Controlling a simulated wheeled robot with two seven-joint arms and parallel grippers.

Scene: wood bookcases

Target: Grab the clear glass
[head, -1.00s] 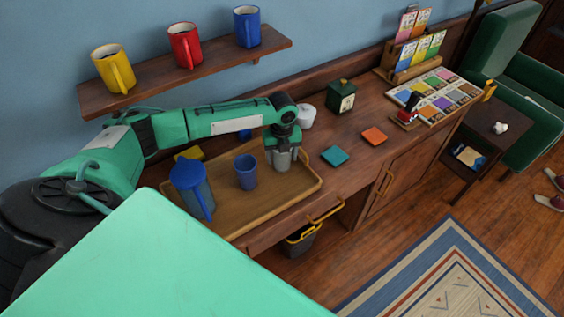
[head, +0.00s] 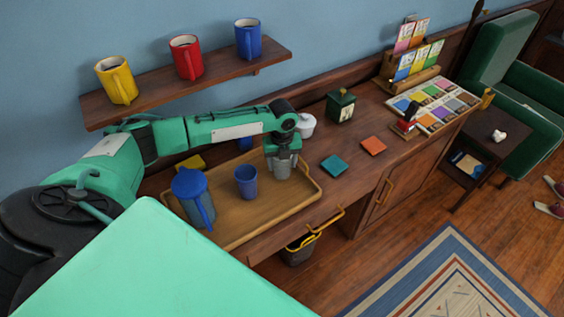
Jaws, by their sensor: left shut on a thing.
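The clear glass (head: 281,170) looks greyish and see-through, and stands upright at the right part of the wooden tray (head: 237,233). My left gripper (head: 282,160) comes down over it from above and is shut on it. The gripper's fingers and body hide the glass's upper part. The glass is on or very close to the tray; I cannot tell if there is a gap. A blue cup (head: 246,182) stands just left of the glass. My right gripper is not in view.
A blue lidded pitcher (head: 192,198) stands on the tray's left side. Teal (head: 333,165) and orange (head: 373,146) coasters lie to the right. A white sugar bowl (head: 305,125) and a green box (head: 340,105) stand behind. Mugs sit on a wall shelf (head: 215,76).

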